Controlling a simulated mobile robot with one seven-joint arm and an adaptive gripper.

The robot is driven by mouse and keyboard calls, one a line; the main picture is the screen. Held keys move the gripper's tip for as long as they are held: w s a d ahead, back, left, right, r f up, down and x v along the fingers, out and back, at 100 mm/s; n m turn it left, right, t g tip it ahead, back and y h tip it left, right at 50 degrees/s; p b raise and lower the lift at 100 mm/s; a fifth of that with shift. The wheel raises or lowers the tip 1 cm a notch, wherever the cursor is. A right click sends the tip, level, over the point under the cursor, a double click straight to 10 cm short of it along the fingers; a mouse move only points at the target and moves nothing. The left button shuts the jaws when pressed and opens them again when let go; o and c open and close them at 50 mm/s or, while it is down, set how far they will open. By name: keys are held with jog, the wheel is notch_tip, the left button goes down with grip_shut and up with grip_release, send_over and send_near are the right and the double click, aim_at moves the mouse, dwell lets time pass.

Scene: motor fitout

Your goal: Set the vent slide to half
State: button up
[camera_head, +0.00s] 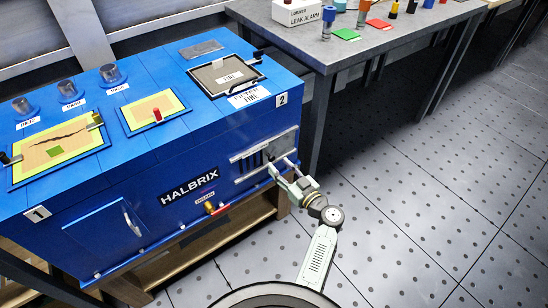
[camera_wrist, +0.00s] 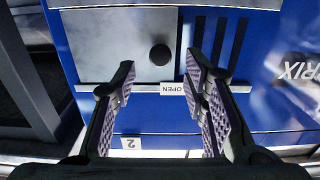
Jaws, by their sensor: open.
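The vent slide (camera_wrist: 110,45) is a grey metal plate with a round black knob (camera_wrist: 160,55), seated between two rails on the blue cabinet (camera_wrist: 270,110). Dark vent slots (camera_wrist: 220,45) show uncovered to its right in the wrist view. An upside-down "OPEN" label (camera_wrist: 172,88) is on the near rail by the plate's edge. In the head view the vent (camera_head: 250,162) is on the cabinet's front, partly hidden by my gripper. My gripper (camera_wrist: 160,75) is open and empty. Its fingertips are spread either side of the knob's line; contact with the knob cannot be told.
A grey workbench (camera_head: 350,55) with small coloured items stands to the right. The tiled floor (camera_head: 410,200) to the right is clear.

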aim_at(273, 159)
jog(key=shift+p+x, duration=0.4)
jog(key=shift+x, duration=1.65)
jog(key=shift+c, duration=0.2)
grip_shut()
